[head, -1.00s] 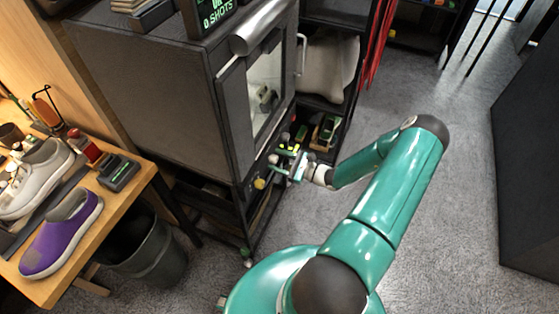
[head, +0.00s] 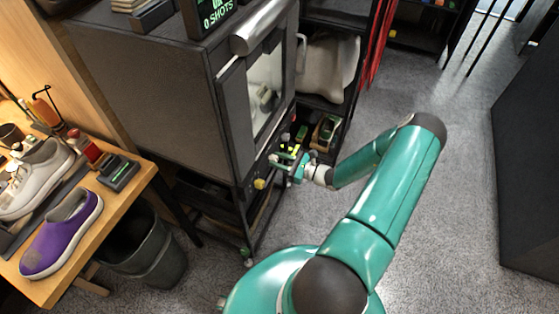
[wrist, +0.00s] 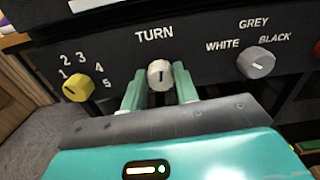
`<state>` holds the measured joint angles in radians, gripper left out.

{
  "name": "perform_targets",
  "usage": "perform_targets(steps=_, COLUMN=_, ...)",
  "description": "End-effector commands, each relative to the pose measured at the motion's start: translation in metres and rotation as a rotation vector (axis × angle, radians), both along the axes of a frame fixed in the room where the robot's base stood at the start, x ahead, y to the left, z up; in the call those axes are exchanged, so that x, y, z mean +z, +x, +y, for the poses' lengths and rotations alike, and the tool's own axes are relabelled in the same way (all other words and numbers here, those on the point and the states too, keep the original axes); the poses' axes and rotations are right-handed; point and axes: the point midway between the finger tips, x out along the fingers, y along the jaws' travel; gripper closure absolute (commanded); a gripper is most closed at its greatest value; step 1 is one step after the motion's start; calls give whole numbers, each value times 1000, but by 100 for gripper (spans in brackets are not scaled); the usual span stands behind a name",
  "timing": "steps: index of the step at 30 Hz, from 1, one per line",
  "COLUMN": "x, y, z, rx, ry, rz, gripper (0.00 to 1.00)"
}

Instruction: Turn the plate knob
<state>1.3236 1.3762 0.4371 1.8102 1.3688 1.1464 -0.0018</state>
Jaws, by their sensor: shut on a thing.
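The pale knob (wrist: 160,75) sits on the black panel under the word TURN, between the other two knobs in the wrist view. Its dark pointer line stands about upright. My gripper (wrist: 160,90) has one green finger on each side of the knob and is shut on it. In the head view my gripper (head: 284,162) is at the front of the dark cabinet (head: 160,95), low under its window. The pale knob is too small to make out there.
A yellow knob (wrist: 76,89) numbered 1 to 5 is on the left. A grey knob (wrist: 256,62) marked WHITE, GREY, BLACK is on the right. A table with a purple shoe (head: 62,235) and a bin (head: 148,252) stand left.

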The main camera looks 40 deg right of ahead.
Motion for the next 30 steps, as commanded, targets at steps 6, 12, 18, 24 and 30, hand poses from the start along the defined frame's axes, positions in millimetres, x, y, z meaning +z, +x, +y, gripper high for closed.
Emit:
perform_targets(steps=6, x=0, y=0, z=-1, rx=1, ry=158, rz=95, gripper=93)
perform_targets(steps=12, x=0, y=0, z=-2, rx=-1, ry=304, rz=180, gripper=93)
perform_targets(steps=18, x=-1, y=0, z=-2, rx=0, ry=420, rz=250, gripper=93)
perform_targets(steps=24, x=-1, y=0, z=-3, rx=0, ry=495, rz=292, gripper=93)
perform_targets(steps=30, x=-1, y=0, z=-3, rx=-1, ry=526, rz=311, gripper=93)
